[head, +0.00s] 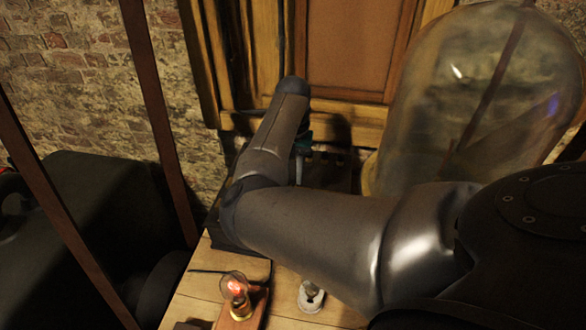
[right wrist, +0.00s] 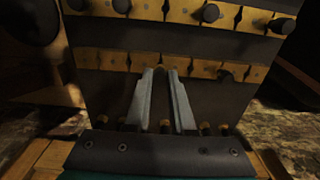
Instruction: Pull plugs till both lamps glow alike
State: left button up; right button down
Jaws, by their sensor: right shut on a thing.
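My right gripper (head: 299,170) is over a dark plug box (head: 330,172), partly hidden by my own forearm. In the right wrist view the two grey fingers of the right gripper (right wrist: 160,72) close in at a brass strip (right wrist: 205,69) in the box's dark top. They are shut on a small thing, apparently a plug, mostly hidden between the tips. Several dark-knobbed plugs (right wrist: 210,13) stand in the far brass row. More plugs (right wrist: 205,128) show near the palm. One lamp (head: 236,286) glows red on a wooden base. The second lamp cannot be made out.
A large glass bell jar (head: 470,95) stands right of the box, close to my right arm. A small pale metal fitting (head: 311,296) sits on the wooden table (head: 205,285). A wood-framed panel (head: 345,50) and brick wall (head: 70,60) stand behind.

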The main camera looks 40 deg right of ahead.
jog(key=shift+f, duration=0.6)
dwell(0.5)
jog(key=shift+f+p, duration=0.2)
jog(key=shift+p, duration=0.4)
jog(key=c, duration=0.7)
grip_release()
notch_tip(320, 180, up, 15)
jog(key=shift+r+p, duration=0.15)
jog(key=shift+p, duration=0.8)
jog(key=shift+r, duration=0.1)
